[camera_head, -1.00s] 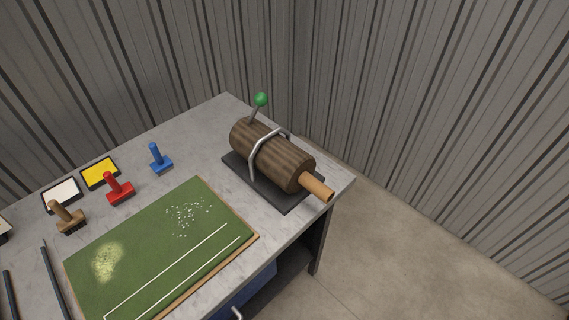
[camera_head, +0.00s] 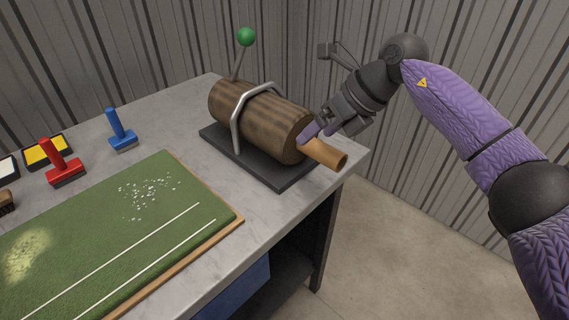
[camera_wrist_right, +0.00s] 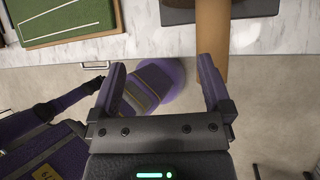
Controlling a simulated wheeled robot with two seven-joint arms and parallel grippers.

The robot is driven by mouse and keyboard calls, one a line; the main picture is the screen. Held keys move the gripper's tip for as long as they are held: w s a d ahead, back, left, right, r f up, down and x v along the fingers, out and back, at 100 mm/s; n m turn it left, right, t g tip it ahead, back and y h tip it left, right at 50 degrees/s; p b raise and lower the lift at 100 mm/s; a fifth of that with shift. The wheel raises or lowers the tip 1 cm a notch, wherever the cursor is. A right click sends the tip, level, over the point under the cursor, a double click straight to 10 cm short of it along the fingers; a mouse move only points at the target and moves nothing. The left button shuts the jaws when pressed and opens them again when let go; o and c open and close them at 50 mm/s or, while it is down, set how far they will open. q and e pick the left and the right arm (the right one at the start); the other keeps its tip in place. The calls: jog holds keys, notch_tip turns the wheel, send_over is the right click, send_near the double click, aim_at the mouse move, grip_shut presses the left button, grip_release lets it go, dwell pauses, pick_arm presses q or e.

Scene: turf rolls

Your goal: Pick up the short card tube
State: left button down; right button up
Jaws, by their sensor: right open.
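The short card tube (camera_head: 328,154) is an orange-brown cylinder sticking out of the right end of a dark brown striped roll (camera_head: 255,115). Its inner part is hidden by the roll. My right gripper (camera_head: 322,130) is open, close above and behind the tube in the head view. In the right wrist view the tube (camera_wrist_right: 212,38) runs down from the top edge and lines up with the right finger of my gripper (camera_wrist_right: 160,85); it is not centred between the fingers. I cannot tell whether they touch. My left gripper is not in view.
A metal loop (camera_head: 238,120) spans the roll on a dark plate (camera_head: 285,180), with a green-knobbed lever (camera_head: 246,38) behind. A green turf board (camera_head: 100,240), a red stamp (camera_head: 62,165) and a blue stamp (camera_head: 120,130) sit left on the table. Floor beyond the table's right edge is clear.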

aim_at(331, 149)
jog(key=d+h, duration=0.1)
jog(key=d+h+b, duration=0.1)
jog(key=d, duration=0.1)
jog(key=d+t+h, duration=0.1)
jog(key=shift+w+d+r+n+h, duration=0.2)
jog(key=shift+w+r+n+h, duration=0.1)
jog(key=shift+w+r+n, duration=0.1)
jog(key=b+x, duration=0.2)
jog(key=x, duration=0.2)
jog(key=b+x, duration=0.2)
jog(key=x, duration=0.3)
jog(key=shift+s+d+f, duration=0.1)
jog(key=shift+d, duration=0.15)
jog(key=shift+r, duration=0.2)
jog(key=shift+c, duration=1)
jog(key=c, duration=1)
grip_shut()
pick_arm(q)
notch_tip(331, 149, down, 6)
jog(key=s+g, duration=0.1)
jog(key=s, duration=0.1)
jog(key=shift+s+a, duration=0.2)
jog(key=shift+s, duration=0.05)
